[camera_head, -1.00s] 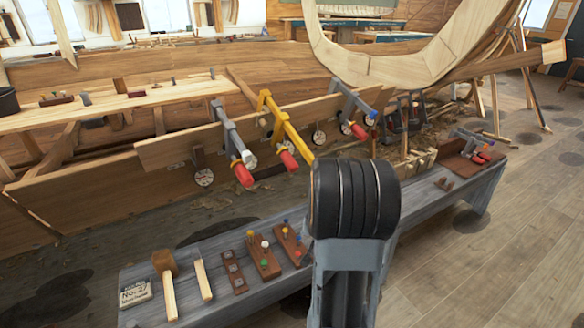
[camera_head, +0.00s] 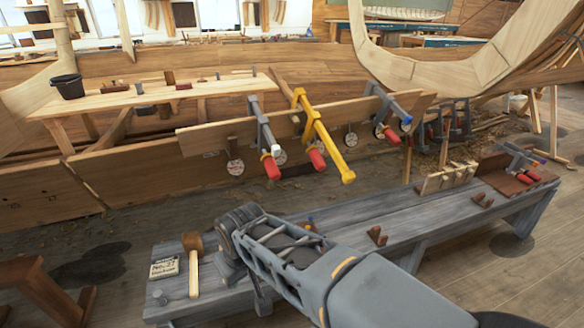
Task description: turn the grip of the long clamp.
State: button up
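Three clamps with red grips hang along the plank (camera_head: 215,136) on the hull. The yellow clamp (camera_head: 304,112) in the middle has the longest bar, running down toward me past its red grip (camera_head: 317,159). I take it as the long clamp. A grey clamp (camera_head: 258,113) with a red grip (camera_head: 271,167) is on its left. Another grey clamp (camera_head: 386,99) with a blue bar end and a red grip (camera_head: 391,136) is on its right. My arm crosses the lower middle of the picture, below and apart from the clamps. I cannot make out my gripper's fingers.
A grey bench (camera_head: 350,222) stands in front of the hull, holding a mallet (camera_head: 193,262), a label card (camera_head: 164,268) and a rack of pegs (camera_head: 448,178). More clamps (camera_head: 520,160) lie at its right end. A brown wooden stand (camera_head: 50,290) is at lower left.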

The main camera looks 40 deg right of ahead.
aim_at(316, 159)
jog(key=u, duration=1.05)
jog(key=k, duration=0.95)
jog(key=z, duration=1.4)
jog(key=i, duration=0.5)
